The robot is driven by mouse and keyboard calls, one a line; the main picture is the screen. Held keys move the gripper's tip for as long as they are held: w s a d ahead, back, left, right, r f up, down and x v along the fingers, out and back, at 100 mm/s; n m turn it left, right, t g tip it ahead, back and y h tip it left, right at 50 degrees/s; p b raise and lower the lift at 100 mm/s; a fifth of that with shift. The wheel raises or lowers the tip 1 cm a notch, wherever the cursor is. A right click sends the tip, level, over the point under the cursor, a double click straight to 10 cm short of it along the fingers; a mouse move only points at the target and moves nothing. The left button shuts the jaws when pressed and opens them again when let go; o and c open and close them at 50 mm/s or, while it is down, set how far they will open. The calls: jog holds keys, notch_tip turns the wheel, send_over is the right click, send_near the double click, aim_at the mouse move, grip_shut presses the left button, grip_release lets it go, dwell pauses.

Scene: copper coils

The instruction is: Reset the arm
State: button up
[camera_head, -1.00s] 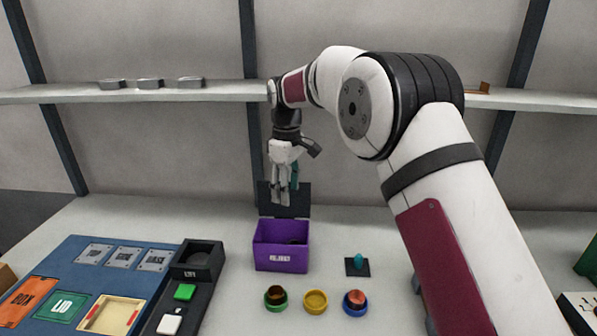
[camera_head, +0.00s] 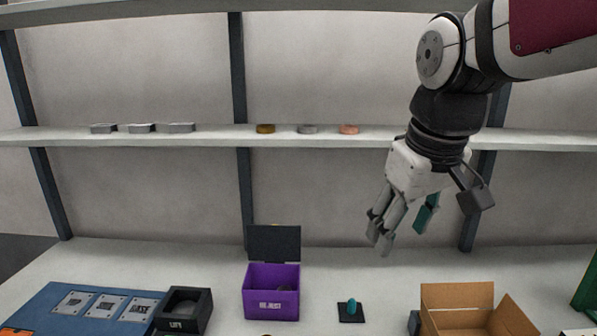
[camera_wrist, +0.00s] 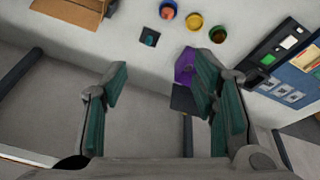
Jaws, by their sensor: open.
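My gripper (camera_head: 402,224) hangs from my raised arm at the right of the head view, in front of the back wall and below the shelf level. Its fingers point down and are apart, with nothing between them.
The purple box (camera_head: 271,304) stands with its dark lid up. A cardboard box (camera_head: 457,297) is open at right, with a teal-knobbed piece (camera_head: 351,307) between them. A shelf (camera_head: 218,137) holds small round pieces. Coloured cups (camera_wrist: 193,21) show in the wrist view.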

jog(key=s+d+f+m, duration=0.2)
jog(key=s, duration=0.5)
jog(key=s+d+f+m+t, duration=0.1)
jog(key=s+d+f+m, duration=0.1)
jog(key=s, duration=0.5)
jog(key=shift+d+f+t, duration=0.2)
jog(key=shift+f+t, duration=0.1)
jog(key=shift+f, duration=0.45)
jog(key=shift+c, duration=0.6)
